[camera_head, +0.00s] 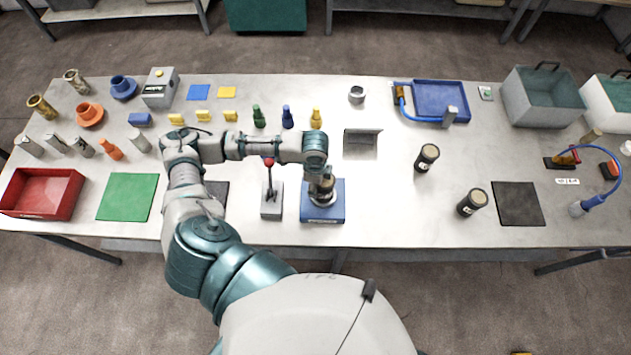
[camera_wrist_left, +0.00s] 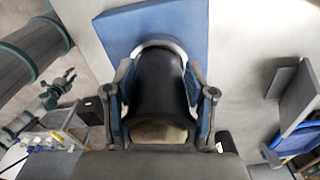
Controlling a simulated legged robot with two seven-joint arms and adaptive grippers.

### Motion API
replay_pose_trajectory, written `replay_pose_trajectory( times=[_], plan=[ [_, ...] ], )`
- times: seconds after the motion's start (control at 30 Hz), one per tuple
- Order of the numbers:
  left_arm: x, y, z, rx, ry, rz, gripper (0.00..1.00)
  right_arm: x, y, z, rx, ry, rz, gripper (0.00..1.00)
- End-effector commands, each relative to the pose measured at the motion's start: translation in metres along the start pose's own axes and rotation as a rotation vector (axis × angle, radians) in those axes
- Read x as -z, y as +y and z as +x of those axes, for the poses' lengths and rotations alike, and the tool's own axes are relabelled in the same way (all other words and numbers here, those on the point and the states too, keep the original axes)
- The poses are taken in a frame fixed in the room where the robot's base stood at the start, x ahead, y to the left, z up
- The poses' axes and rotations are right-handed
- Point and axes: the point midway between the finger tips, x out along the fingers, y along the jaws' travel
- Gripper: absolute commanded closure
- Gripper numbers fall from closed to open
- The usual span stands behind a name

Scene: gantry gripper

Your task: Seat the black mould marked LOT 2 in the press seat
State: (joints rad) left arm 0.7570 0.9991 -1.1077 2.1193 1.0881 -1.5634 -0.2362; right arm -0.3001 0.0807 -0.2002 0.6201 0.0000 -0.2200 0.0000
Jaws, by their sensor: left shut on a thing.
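My left gripper (camera_head: 321,188) is over the blue press seat (camera_head: 323,214) and shut on a black mould. In the left wrist view the black mould (camera_wrist_left: 158,85) sits between both fingers, its pale end towards the camera. Its far end is at the pale ring (camera_wrist_left: 180,47) on the blue block. I cannot tell whether it is fully down inside the ring. No marking shows on the held mould. My right gripper is not in view.
A grey lever box (camera_head: 271,203) with a red knob stands just left of the press seat. A grey angled plate (camera_head: 362,138) is behind right. A dark mat (camera_head: 518,204) lies at the right. Small coloured bottles (camera_head: 286,117) stand behind the arm. The table right of the seat is clear.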

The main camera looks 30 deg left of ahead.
Motion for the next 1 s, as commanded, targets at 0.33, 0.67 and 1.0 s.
replay_pose_trajectory(
  times=[0.33,0.67,1.0],
  plan=[
    [0.0,0.0,0.008,0.001,0.001,0.0,1.0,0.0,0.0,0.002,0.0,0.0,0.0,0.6],
    [0.0,0.0,0.014,0.002,0.001,0.001,0.3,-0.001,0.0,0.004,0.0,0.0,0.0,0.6],
    [-0.001,0.0,0.015,-0.001,-0.001,0.001,0.16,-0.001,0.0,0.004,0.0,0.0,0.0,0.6]
  ],
)
